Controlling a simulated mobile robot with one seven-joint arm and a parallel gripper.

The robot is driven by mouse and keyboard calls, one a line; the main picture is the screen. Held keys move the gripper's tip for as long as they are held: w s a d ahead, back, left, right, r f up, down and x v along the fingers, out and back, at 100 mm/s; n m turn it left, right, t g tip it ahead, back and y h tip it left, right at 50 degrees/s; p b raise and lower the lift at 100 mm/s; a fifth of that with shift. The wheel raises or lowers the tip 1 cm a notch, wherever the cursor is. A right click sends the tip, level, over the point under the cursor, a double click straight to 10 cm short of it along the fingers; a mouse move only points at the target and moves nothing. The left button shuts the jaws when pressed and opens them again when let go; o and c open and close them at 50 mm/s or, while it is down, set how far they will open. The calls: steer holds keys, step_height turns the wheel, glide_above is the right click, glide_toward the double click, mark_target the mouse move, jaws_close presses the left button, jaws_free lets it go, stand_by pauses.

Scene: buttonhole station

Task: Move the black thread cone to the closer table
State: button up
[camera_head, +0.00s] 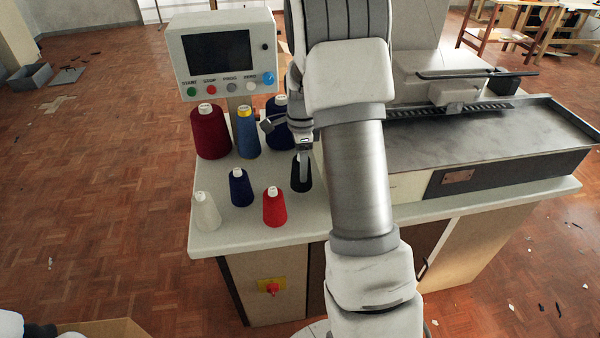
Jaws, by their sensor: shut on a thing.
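The black thread cone (301,183) stands upright on the white-topped machine table (222,237), just left of my arm's metal link. My gripper (303,180) points down at the cone from above and is shut on its upper part. The fingers cover part of the cone. I cannot tell whether its base touches the tabletop. Wooden tables (535,32) stand far back at the top right.
Close by stand a dark red cone (211,136), a blue cone (247,138), a navy cone (241,190), another navy cone (278,130), a red cone (274,210) and a white cone (206,213). A control panel (222,54) rises behind. A cardboard box (108,328) shows at bottom left.

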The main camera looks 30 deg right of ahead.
steer(key=shift+f, duration=1)
steer(key=shift+f, duration=0.2)
steer(key=o, duration=1.4)
steer(key=shift+o, duration=0.2)
